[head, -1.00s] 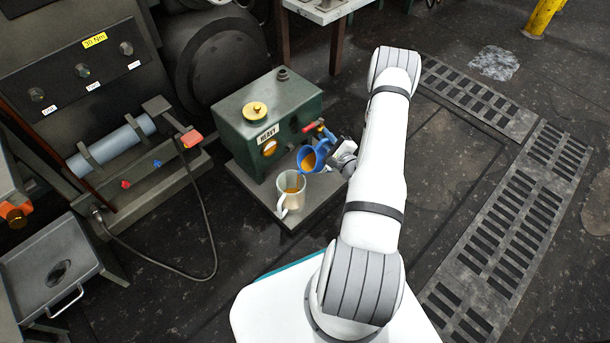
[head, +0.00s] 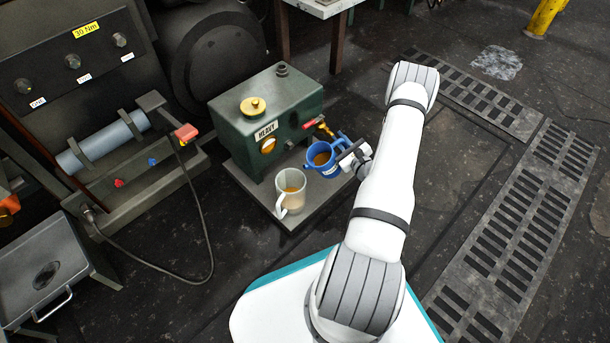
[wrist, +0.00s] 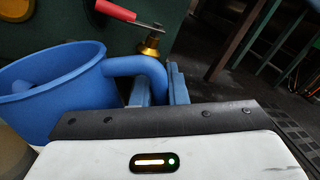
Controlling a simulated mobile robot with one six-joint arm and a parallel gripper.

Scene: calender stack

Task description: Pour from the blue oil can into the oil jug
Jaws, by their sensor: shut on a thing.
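The blue oil can (head: 322,160) is an open blue vessel with amber oil inside, upright or nearly so. My gripper (head: 352,158) is shut on its handle from the right. The can also shows in the wrist view (wrist: 60,85), with its handle between my fingers (wrist: 158,88). The oil jug (head: 290,190) is a clear, pale jug with a handle at its lower left and amber oil in it. It stands on the grey platform, to the left and front of the blue can. In the wrist view, a pale edge at lower left may be the jug.
A green tank (head: 268,118) marked HEAVY, with a yellow cap and a red-handled tap (head: 318,126), stands behind the jug on the grey platform (head: 270,208). A machine panel and a hanging black cable (head: 205,235) are at left. Floor to the right is mostly clear.

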